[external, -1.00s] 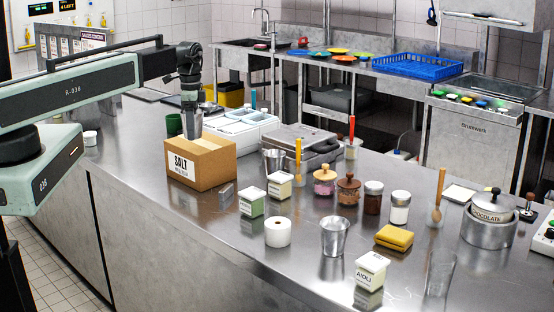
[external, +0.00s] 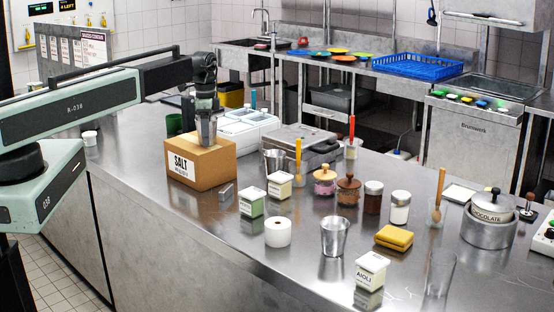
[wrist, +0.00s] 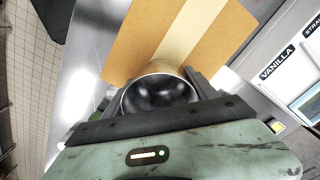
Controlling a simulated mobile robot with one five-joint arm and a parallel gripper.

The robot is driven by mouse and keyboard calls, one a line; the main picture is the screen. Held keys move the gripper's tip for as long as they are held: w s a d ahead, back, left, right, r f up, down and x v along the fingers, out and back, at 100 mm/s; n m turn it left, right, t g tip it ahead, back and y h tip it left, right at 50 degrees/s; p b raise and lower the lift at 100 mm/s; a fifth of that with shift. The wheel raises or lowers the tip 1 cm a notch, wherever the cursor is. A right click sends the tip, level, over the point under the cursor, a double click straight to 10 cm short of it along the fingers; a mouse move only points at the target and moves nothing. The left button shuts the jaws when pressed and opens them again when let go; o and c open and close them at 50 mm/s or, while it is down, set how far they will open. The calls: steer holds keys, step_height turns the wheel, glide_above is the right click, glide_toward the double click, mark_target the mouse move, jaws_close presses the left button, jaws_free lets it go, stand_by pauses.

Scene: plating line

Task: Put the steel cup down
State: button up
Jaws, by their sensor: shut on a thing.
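My gripper (external: 207,116) is shut on a steel cup (external: 207,133), which hangs upright below it at the cardboard salt box (external: 200,168). The cup's base appears over the box's top; I cannot tell whether it touches. In the wrist view the cup's round mouth (wrist: 158,95) sits between the two fingers, with the box's brown top and pale tape strip (wrist: 190,30) beyond it. Two other steel cups stand on the counter, one behind the cartons (external: 275,162) and one near the front (external: 335,237).
The counter (external: 130,150) is clear to the left.

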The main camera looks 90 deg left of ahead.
steer(key=shift+f, duration=0.2)
steer(key=o, duration=1.4)
step_height(320, 180, up, 12)
steer(key=p, duration=1.2)
steer(key=shift+r, duration=0.2)
